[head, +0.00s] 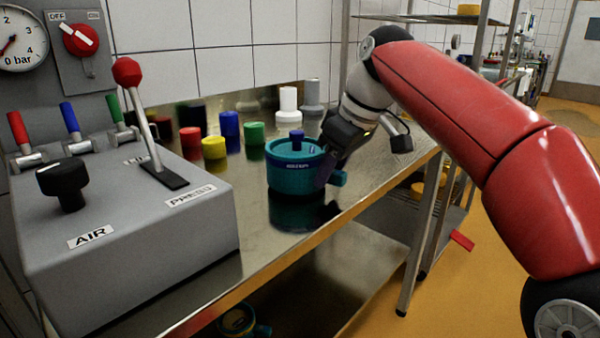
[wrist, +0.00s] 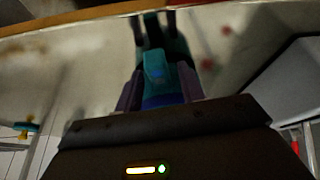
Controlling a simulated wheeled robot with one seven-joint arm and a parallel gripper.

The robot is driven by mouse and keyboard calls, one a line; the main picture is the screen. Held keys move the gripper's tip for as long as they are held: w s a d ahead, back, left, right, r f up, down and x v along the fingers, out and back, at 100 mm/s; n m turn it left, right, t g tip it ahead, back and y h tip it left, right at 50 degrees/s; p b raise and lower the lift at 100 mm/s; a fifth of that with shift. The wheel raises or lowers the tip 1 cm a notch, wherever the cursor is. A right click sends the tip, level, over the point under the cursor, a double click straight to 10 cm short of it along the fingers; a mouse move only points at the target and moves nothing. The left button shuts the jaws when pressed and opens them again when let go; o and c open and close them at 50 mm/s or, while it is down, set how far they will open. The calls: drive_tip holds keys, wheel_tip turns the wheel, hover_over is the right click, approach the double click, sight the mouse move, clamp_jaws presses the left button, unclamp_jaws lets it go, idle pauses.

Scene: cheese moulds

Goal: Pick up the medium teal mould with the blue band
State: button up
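The medium teal mould (head: 290,178) with a dark blue band and a blue knob on top is upright at the bench's front edge. A reflection shows below it; I cannot tell whether its base touches the bench. My gripper (head: 328,166) is at its right side, by the teal handle stub. In the wrist view, my purple fingers (wrist: 160,92) lie close on both sides of a teal part of the mould (wrist: 153,62), with blue below it, and appear shut on it. The far finger is hidden in the head view.
A grey press box (head: 130,245) with levers stands to the left. Several coloured cylinders, including a yellow one (head: 214,148) and a green one (head: 255,134), and white ones (head: 288,103) stand behind. Another mould (head: 238,320) is on the lower shelf. Bare bench lies left of the teal mould.

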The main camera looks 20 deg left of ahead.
clamp_jaws()
drive_tip(key=shift+r, duration=0.1)
wheel_tip(320, 180, up, 9)
drive_tip(key=shift+w+a+f+p, duration=0.1)
drive_tip(key=shift+p, duration=1)
drive_tip(key=shift+r, duration=0.5)
